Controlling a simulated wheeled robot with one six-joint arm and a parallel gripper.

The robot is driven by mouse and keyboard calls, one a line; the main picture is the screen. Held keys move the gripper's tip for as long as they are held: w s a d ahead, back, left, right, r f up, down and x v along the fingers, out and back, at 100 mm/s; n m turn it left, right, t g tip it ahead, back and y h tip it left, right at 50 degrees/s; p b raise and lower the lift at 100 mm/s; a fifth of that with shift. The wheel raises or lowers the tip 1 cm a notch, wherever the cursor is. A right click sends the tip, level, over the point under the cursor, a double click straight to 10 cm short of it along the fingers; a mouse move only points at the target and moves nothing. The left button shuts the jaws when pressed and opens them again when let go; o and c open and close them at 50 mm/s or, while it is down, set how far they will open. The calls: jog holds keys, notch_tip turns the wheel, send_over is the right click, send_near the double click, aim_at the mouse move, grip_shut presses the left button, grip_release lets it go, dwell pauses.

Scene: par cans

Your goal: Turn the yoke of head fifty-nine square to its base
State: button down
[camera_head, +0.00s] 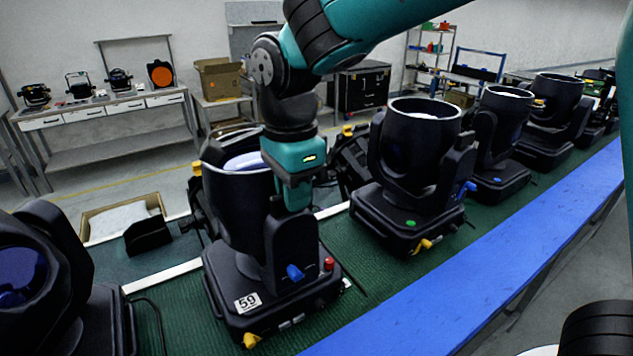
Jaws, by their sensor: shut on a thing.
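Head fifty-nine stands upright on the green mat, with a white "59" label (247,302) on its black base (222,287). Its dark round can (238,205) opens upward between the yoke arms. The near yoke arm (291,250) rises at the right of the can, with a blue knob low on it. The other arm is partly hidden at the left. My gripper (292,203) comes down from above and is shut on the top of the near yoke arm. The fingertips are mostly hidden. I cannot tell exactly how square the yoke sits to the base.
Another head (413,150) stands close behind to the right, with more heads in line beyond it. A dark head (45,285) is at the left front. A blue strip (470,265) runs clear along the right. An open cardboard box (122,215) lies at the left.

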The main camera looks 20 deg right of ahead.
dwell(0.3)
jog(key=c, duration=1.4)
grip_release()
jog(key=shift+r, duration=0.1)
notch_tip(320, 180, up, 17)
jog(key=b, duration=0.2)
jog(key=shift+r+b, duration=0.15)
jog(key=shift+b, duration=0.15)
